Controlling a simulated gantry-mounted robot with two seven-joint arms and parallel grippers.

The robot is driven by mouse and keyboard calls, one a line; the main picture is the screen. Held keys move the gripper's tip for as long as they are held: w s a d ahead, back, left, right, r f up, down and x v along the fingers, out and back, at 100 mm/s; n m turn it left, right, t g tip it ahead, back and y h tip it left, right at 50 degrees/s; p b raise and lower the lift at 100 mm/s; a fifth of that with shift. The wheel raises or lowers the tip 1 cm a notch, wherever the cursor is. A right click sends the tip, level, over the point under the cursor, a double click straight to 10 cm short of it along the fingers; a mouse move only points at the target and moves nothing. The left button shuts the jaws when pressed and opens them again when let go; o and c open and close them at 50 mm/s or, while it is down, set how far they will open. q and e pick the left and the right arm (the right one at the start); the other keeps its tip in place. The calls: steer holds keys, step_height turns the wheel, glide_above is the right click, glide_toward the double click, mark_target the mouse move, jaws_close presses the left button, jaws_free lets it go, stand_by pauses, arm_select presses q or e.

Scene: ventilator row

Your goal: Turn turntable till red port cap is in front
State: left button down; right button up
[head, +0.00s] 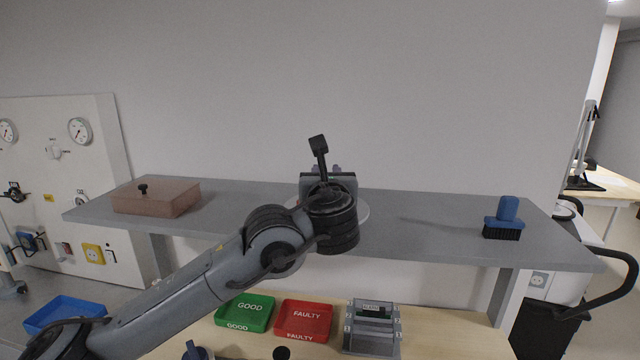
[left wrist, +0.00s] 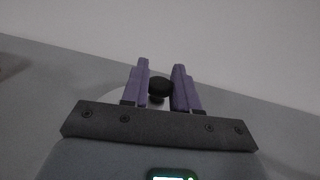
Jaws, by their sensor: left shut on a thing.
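The turntable (head: 364,213) is a pale disc on the grey shelf, mostly hidden behind my left wrist and gripper. Its pale edge also shows in the left wrist view (left wrist: 118,100). A black round knob (left wrist: 160,88) stands between the two purple fingers of my left gripper (left wrist: 161,82), which is shut on it. In the head view my left arm reaches in from the lower left over the shelf's front edge. My right gripper is not in view.
On the shelf (head: 425,225) a brown box (head: 160,199) with a black knob stands left, a blue brush (head: 505,220) right. Below are a green tray (head: 245,313), a red tray (head: 304,318), a grey fixture (head: 372,330) and a blue tray (head: 64,314). A wall rises behind.

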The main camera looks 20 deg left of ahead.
arm_select(q)
steer(key=shift+n+g+y, duration=0.3)
steer(key=shift+n+y, duration=0.2)
steer(key=shift+y, duration=0.3)
steer(key=shift+n+g+y+b, duration=0.35)
steer(key=shift+n+y, duration=0.35)
steer(key=shift+y, duration=0.3)
steer(key=shift+n+g+y, duration=0.65)
steer(key=shift+n+y, duration=0.05)
steer(key=shift+y, duration=0.2)
steer(key=shift+n+g+y+p, duration=0.6)
steer(key=shift+y, duration=0.1)
steer(key=shift+n+g+y, duration=0.4)
steer(key=shift+y, duration=0.1)
steer(key=c, duration=1)
jaws_free()
